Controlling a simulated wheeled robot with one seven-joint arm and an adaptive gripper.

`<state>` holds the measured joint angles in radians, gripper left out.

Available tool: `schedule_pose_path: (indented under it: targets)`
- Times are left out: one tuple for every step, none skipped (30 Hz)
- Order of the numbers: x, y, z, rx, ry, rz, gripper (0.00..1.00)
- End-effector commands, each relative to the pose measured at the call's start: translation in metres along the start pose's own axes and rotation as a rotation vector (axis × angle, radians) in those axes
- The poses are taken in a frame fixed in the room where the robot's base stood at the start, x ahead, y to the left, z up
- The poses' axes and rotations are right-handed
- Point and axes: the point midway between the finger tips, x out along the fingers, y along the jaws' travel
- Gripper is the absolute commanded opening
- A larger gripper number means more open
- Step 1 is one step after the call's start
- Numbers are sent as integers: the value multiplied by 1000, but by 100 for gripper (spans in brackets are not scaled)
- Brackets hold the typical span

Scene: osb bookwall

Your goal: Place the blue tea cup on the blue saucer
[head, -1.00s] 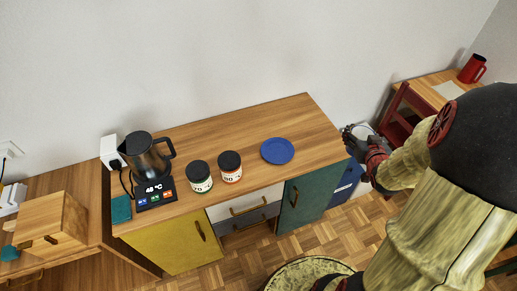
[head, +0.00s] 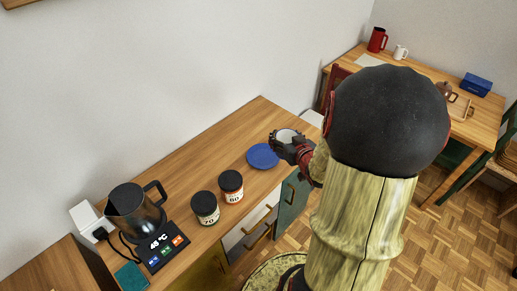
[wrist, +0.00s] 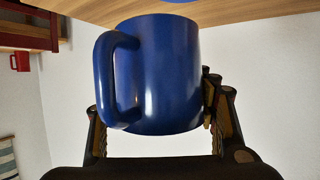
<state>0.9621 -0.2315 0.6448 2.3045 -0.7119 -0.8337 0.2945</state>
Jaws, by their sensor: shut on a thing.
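The blue tea cup (wrist: 158,75) is between the fingers of my gripper (wrist: 160,130) in the wrist view, its handle toward the left. My gripper (head: 292,147) is shut on it. In the head view the cup (head: 286,135) shows mostly as a pale inside and rim, partly hidden by the fingers. The blue saucer (head: 260,156) lies flat on the wooden cabinet top, just left of my gripper and partly behind it in the picture. The cup appears to be beside the saucer, above the cabinet's right end; its exact height is hard to tell.
Two black-lidded jars (head: 205,208) (head: 231,186) stand left of the saucer. A dark kettle (head: 134,210) on a digital base stands further left. The cabinet top behind the saucer is clear.

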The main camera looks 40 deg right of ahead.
Motion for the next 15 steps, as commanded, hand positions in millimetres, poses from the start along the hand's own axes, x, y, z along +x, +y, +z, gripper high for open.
schedule_pose_path:
  targets:
    - [13, -7, 4, -2, 0, -7, 20]
    - [19, -10, 5, -1, 0, -8, 20]
    - [28, -14, 5, -2, 1, -7, 20]
    - [35, -17, 6, -2, 0, -7, 20]
    - [42, -20, 7, -1, -1, -8, 20]
    - [51, -23, 7, -1, 0, -6, 20]
    - [58, -26, 7, -2, 0, -6, 20]
    - [64, -30, 8, -2, 0, -7, 20]
    - [72, -31, 15, 1, -2, -5, 20]
    - [78, -33, 19, 0, -2, -5, 20]
    - [83, -34, 22, 0, -2, -4, 20]
    - [90, -36, 25, 1, -1, -4, 20]
    - [94, -38, 28, 1, -2, -3, 20]
    - [99, -39, 30, 0, -2, -4, 20]
    - [103, -41, 32, 0, -1, -2, 20]
